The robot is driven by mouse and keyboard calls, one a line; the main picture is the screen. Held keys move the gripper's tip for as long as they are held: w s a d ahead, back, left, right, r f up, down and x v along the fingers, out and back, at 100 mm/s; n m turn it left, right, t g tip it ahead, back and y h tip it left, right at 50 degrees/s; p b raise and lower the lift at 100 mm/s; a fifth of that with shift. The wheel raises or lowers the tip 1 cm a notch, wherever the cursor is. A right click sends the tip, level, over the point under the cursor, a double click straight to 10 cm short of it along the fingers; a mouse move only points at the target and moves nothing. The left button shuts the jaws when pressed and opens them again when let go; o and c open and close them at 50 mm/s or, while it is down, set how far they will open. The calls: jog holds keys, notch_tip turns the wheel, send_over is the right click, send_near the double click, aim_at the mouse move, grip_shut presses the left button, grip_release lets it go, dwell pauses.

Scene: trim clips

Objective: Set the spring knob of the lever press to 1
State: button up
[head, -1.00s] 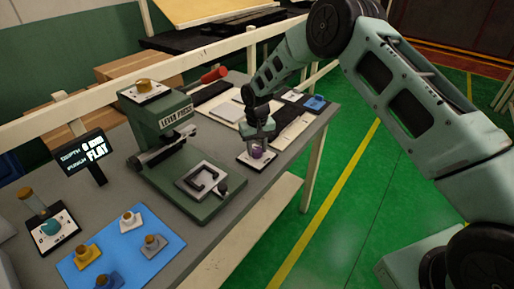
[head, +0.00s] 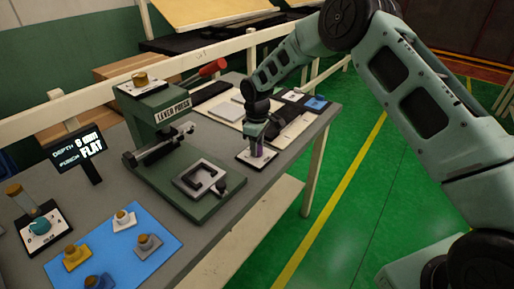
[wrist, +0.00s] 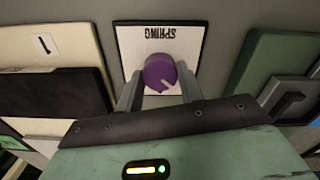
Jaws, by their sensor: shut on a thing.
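The spring knob (wrist: 160,73) is a purple round knob with a pale pointer mark, on a white plate (wrist: 128,45) lettered "SPRING" that appears upside down in the wrist view. My gripper (wrist: 160,90) is shut on the knob, with one finger at each side of it. In the head view my gripper (head: 256,145) points down onto the plate, to the right of the lever press (head: 160,140). The pointer mark slants toward the lower right in the wrist view. Scale numbers around the knob are not readable.
The green press base with its dark clamp (head: 205,180) stands close to the left of my gripper. A blue mat (head: 112,245) with several small knobbed pieces lies at the front left. Papers lie behind my gripper.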

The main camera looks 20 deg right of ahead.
jog(key=shift+n, duration=1.1)
jog(key=o, duration=1)
jog(key=shift+r, duration=0.15)
notch_tip(320, 180, up, 17)
jog(key=b, duration=0.3)
jog(key=shift+r+b, duration=0.1)
jog(key=shift+b, duration=0.2)
jog(key=shift+s, duration=0.1)
